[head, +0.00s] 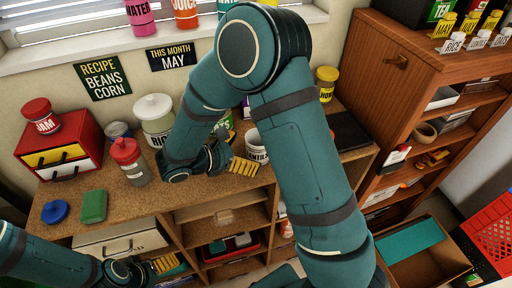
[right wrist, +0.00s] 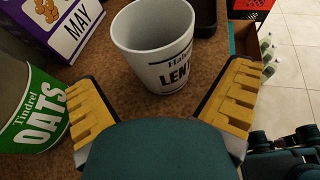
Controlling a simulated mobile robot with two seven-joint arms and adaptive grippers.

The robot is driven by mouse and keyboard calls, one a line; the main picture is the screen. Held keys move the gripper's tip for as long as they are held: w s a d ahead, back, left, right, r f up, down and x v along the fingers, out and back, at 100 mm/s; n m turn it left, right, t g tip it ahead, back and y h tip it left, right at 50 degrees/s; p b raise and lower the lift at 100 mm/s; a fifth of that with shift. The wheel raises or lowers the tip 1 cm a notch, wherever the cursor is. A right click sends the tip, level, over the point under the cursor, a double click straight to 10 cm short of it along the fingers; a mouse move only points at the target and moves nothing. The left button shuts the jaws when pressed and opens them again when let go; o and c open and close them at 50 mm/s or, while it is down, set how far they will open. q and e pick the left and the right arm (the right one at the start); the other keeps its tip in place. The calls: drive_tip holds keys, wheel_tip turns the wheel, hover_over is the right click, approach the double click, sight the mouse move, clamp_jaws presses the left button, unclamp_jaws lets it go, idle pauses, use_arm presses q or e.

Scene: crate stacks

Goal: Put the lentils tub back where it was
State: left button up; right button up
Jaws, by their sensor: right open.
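The lentils tub (right wrist: 150,62) is a white round tub with a dark band and "LEN" showing. It stands upright and uncovered on the counter, just ahead of my right gripper (right wrist: 162,105), whose yellow fingers are spread wide and empty. The tub is not between the fingertips. In the head view the tub (head: 254,150) is partly hidden behind my right arm, with my right gripper (head: 243,167) at its left. My left gripper (head: 168,264) is low at the lower left, before the shelves; its opening is not clear.
A green and white oats tub (right wrist: 32,110) stands close to the left finger, with a purple box (right wrist: 62,25) behind it. A dark tray (head: 350,131) lies at the counter's right. A red jam jar (head: 40,115) and a white-lidded canister (head: 154,112) stand further left.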

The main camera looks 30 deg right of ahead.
drive_tip(key=p+v, duration=0.1)
drive_tip(key=v, duration=0.6)
drive_tip(key=shift+a+r, duration=0.15)
drive_tip(key=shift+a, duration=0.2)
drive_tip(key=shift+s, duration=0.1)
